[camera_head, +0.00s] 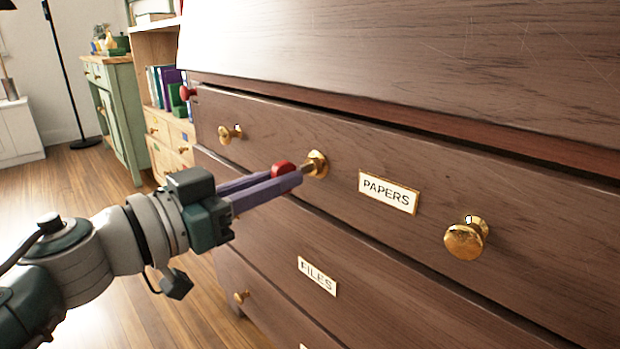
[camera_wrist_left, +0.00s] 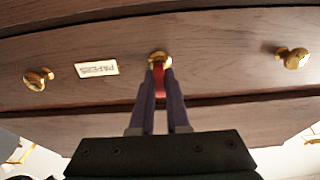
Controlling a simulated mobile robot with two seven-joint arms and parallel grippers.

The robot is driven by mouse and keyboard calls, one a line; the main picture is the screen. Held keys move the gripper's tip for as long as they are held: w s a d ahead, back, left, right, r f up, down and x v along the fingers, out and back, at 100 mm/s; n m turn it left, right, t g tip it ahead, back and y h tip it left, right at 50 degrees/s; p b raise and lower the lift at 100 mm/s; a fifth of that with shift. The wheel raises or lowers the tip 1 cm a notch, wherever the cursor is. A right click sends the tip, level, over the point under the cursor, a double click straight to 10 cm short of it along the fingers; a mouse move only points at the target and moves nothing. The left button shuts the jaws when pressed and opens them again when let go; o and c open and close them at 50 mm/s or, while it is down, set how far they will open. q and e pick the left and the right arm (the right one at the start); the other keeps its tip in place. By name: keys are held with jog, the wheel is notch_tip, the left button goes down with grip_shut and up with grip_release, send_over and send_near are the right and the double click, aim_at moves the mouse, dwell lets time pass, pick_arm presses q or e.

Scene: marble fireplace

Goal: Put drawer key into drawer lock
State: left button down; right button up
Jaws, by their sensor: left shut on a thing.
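The drawer lock (camera_head: 318,162) is a round brass fitting on the face of the PAPERS drawer, left of its label. My left gripper (camera_head: 299,178) is shut on the red drawer key (camera_head: 283,168), with its purple fingers pointing at the lock. A short brass part shows between the fingertips and the lock and seems to meet it; how deep it sits cannot be told. In the left wrist view, the red key (camera_wrist_left: 159,80) lies between the fingers (camera_wrist_left: 160,72), in line with the brass lock (camera_wrist_left: 159,57). My right gripper is not in view.
Brass knobs (camera_head: 465,238) and (camera_head: 225,134) stick out on either side of the lock. The PAPERS label (camera_head: 388,192) and FILES label (camera_head: 317,276) are on the drawer faces. A bookshelf (camera_head: 160,50) and green cabinet (camera_head: 118,110) stand behind left. Wooden floor lies open at left.

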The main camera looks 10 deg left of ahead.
pick_arm(q)
jog(key=shift+w+d, duration=0.2)
jog(key=shift+w, duration=0.05)
dwell(0.7)
jog(key=shift+w+p, duration=0.1)
jog(key=shift+p, duration=0.3)
dwell(0.6)
